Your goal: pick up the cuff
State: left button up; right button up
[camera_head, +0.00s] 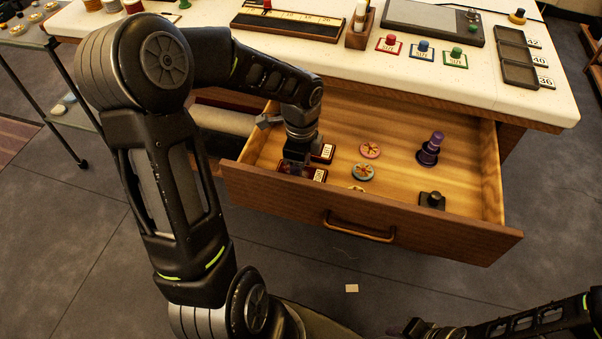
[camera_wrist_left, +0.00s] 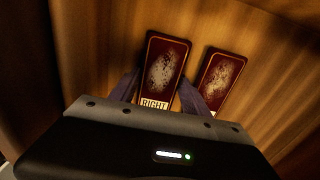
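My left gripper (camera_head: 296,162) reaches down into the left part of the open drawer (camera_head: 295,215). In the left wrist view its fingers (camera_wrist_left: 158,92) are apart, one on either side of a dark red plate (camera_wrist_left: 163,72) with a mottled pale patch and a label reading RIGHT. A similar plate (camera_wrist_left: 221,80) lies to its right, its label mostly hidden by the gripper. I cannot make out a separate cuff. My right gripper (camera_head: 424,328) is at the bottom edge, its fingers unclear.
The drawer also holds round patterned discs (camera_head: 370,149), a purple stacked piece (camera_head: 430,149) and a black block (camera_head: 432,201). The drawer's walls stand close around my left gripper. The tabletop (camera_head: 320,60) above carries coloured knobs (camera_head: 423,48), a dark tray (camera_head: 516,58) and a wooden holder (camera_head: 360,32).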

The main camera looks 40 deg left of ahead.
pick_arm(q)
jog(key=c, duration=1)
jog(key=shift+r, duration=0.1)
notch_tip(320, 180, up, 10)
jog(key=shift+f+p, duration=0.1)
jog(key=shift+p, duration=0.4)
